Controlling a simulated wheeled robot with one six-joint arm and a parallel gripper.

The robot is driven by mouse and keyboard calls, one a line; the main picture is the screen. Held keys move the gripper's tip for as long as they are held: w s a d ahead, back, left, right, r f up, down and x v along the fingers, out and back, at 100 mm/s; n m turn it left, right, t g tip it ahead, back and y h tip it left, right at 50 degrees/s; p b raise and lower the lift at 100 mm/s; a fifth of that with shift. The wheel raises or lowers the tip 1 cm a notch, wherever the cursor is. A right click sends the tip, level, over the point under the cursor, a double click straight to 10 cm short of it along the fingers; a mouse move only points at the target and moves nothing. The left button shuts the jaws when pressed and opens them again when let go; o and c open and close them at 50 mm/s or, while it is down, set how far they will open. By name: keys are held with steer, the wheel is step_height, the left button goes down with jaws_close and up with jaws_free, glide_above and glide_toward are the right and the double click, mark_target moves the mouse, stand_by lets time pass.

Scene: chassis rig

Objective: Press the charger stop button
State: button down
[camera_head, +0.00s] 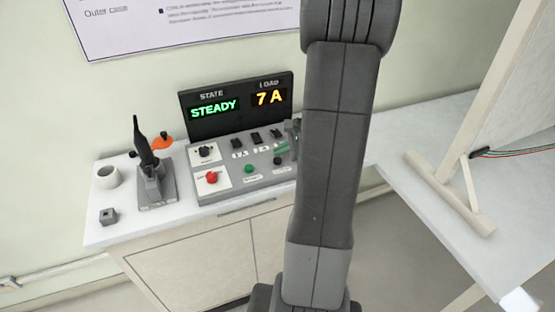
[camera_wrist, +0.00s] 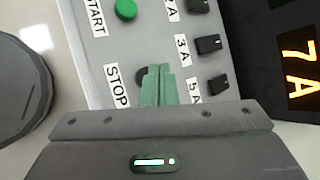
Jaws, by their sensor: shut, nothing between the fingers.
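The charger panel (camera_head: 235,182) stands on the bench. Its stop button is a dark round button (camera_wrist: 140,77) beside the STOP label (camera_wrist: 117,86) in the wrist view, partly hidden behind my fingers. It also shows as a small black button in the head view (camera_head: 277,160). My gripper (camera_wrist: 159,72) has green fingers, shut and empty. The fingertips overlap the button's right side in the wrist view; I cannot tell whether they touch it. The green start button (camera_wrist: 126,9) is beyond it. The display (camera_head: 237,104) reads STEADY and 7 A.
Black switches (camera_wrist: 209,44) marked in amps stand right of my fingers. A red knob (camera_head: 212,177) is on the panel's left.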

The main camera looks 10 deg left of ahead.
mark_target(281, 161)
steer(key=shift+f+b, duration=0.4)
steer(key=shift+f, duration=0.05)
steer(key=shift+f+b, duration=0.4)
stand_by(0.7)
steer(key=shift+r, duration=0.1)
steer(key=shift+r+p, duration=0.7)
steer(key=shift+r, duration=0.05)
step_height(281, 161, up, 5)
steer(key=p, duration=0.4)
steer(key=shift+r, duration=0.1)
steer(key=shift+d, duration=0.1)
stand_by(0.8)
